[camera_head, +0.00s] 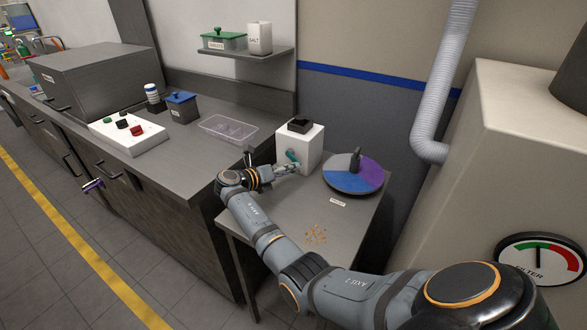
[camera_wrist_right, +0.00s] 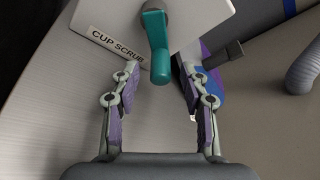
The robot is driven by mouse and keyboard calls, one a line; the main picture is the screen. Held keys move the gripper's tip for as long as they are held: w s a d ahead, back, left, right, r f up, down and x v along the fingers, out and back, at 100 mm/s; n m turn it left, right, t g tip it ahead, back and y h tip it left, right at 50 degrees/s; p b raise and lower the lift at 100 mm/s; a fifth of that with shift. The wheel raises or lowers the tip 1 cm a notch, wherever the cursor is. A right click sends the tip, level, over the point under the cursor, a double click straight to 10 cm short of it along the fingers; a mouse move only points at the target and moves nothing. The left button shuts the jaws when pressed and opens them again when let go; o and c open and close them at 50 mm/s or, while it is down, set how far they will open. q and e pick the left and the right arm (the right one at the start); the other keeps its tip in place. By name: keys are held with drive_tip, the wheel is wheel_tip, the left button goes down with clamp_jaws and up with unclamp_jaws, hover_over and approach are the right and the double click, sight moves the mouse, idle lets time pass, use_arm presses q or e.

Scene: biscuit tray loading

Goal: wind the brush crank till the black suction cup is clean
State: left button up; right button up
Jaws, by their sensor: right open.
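The white scrub box (camera_head: 312,150), labelled "CUP SCRUB" in the right wrist view (camera_wrist_right: 110,48), stands on the small grey table. Its teal crank (camera_head: 292,155) is on the near face. In the right wrist view the crank's handle (camera_wrist_right: 160,66) points towards me, between the fingers. My right gripper (camera_head: 285,169) is open at the crank, with a finger on either side of the handle and gaps visible. A black square piece (camera_head: 300,125) is on top of the box. I cannot make out the black suction cup for certain. My left gripper is not in view.
A blue, purple and grey disc (camera_head: 345,178) with a dark upright piece stands right of the box. Brown crumbs (camera_head: 316,234) lie on the table's front part. A clear tray (camera_head: 228,129) and white control board (camera_head: 130,135) are on the counter. A ribbed hose (camera_head: 440,85) hangs at right.

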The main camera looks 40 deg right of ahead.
drive_tip(key=shift+x, duration=1.35)
clamp_jaws()
drive_tip(key=shift+w+m+y+p, duration=0.1)
drive_tip(key=shift+m+y+p, duration=0.2)
drive_tip(key=shift+p, duration=0.45)
drive_tip(key=shift+w+a+f+m+t+p, duration=0.2)
drive_tip(key=shift+m+t+p, duration=0.4)
drive_tip(key=shift+p, duration=0.65)
drive_tip(key=shift+w+a+f+m+t+y+p, duration=0.1)
drive_tip(key=shift+w+f+m+t+y+p, duration=0.3)
drive_tip(key=shift+m+p, duration=0.4)
drive_tip(key=shift+w+a+f+m+t+y+p, duration=0.1)
drive_tip(key=shift+w+f+m+t+y+p, duration=0.1)
drive_tip(key=shift+w+m+t+y+p, duration=0.25)
drive_tip(key=shift+s+m, duration=0.1)
drive_tip(key=shift+m, duration=0.15)
